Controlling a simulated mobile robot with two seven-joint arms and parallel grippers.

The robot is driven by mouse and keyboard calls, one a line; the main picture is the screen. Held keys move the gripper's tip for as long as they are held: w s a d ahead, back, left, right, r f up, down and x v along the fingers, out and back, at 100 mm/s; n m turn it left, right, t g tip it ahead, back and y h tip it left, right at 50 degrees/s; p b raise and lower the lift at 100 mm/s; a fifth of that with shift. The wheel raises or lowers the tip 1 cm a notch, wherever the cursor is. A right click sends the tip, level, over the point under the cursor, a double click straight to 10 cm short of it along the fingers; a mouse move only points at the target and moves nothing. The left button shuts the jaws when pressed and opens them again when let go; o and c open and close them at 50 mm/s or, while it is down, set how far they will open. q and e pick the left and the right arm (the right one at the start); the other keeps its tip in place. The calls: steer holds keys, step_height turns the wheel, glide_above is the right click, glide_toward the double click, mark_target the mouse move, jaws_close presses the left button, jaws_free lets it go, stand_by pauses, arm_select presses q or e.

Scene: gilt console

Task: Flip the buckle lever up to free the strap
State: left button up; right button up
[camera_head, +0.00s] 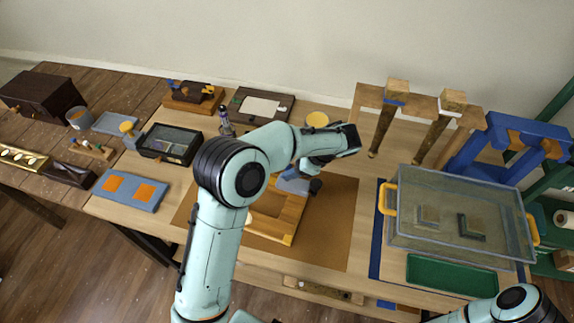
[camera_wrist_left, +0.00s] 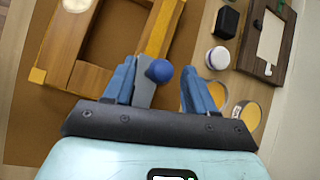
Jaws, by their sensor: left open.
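A pale wooden frame (camera_head: 285,222) lies on a brown mat (camera_head: 340,225) at the middle of the table. It fills the upper left of the left wrist view (camera_wrist_left: 92,77), with a yellow-orange bar along one side. A grey lever (camera_wrist_left: 143,94) with a round blue knob (camera_wrist_left: 159,71) shows beside the frame's corner. My left gripper (camera_wrist_left: 168,82) is open, its blue fingers on either side of the knob. The lever is close to the left finger; contact cannot be told. In the head view my left gripper (camera_head: 298,184) is over the frame and hides the lever. No strap can be made out.
A clear box (camera_head: 412,250) with yellow handles and a green tray (camera_head: 450,276) stand to the right. Wooden posts (camera_head: 384,125) and a dark tray (camera_head: 285,107) are behind. A black box (camera_head: 170,143) stands left. My right arm shows at the lower right.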

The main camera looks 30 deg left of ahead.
arm_select(q)
steer(key=p+v, duration=0.1)
steer(key=v, duration=1)
arm_select(e)
steer(key=shift+w+r, duration=1)
steer(key=shift+s, duration=0.1)
